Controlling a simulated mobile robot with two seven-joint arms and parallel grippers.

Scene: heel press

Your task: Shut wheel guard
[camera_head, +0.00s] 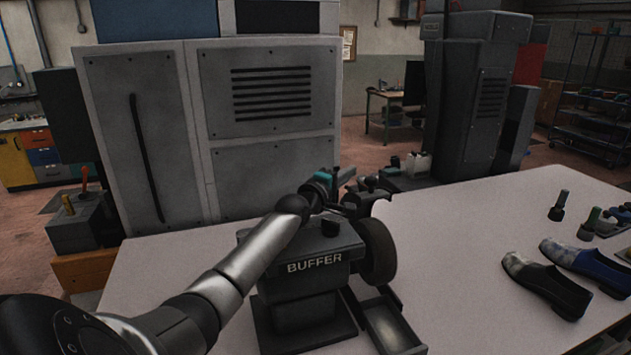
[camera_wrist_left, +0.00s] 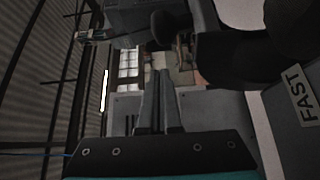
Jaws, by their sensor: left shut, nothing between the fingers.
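The grey buffer (camera_head: 300,285), lettered BUFFER, stands on the pale table with its dark wheel (camera_head: 378,252) on the right side. A dark part with a knob, apparently the wheel guard (camera_head: 362,197), shows above and behind the wheel. It looks raised, but my arm and gripper partly hide it and I cannot tell its exact angle. My left gripper (camera_head: 342,177) is just behind the buffer's top, close to that part; contact is not clear. In the left wrist view my left gripper (camera_wrist_left: 160,75) is shut and empty, with a dark rounded part at the upper right. My right gripper is out of view.
An open tray (camera_head: 390,325) lies at the buffer's front right. Dark shoes (camera_head: 545,285) and small bottle-like items (camera_head: 558,205) are on the table's right. A tall grey cabinet (camera_head: 265,100) stands close behind the table. The table between buffer and shoes is clear.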

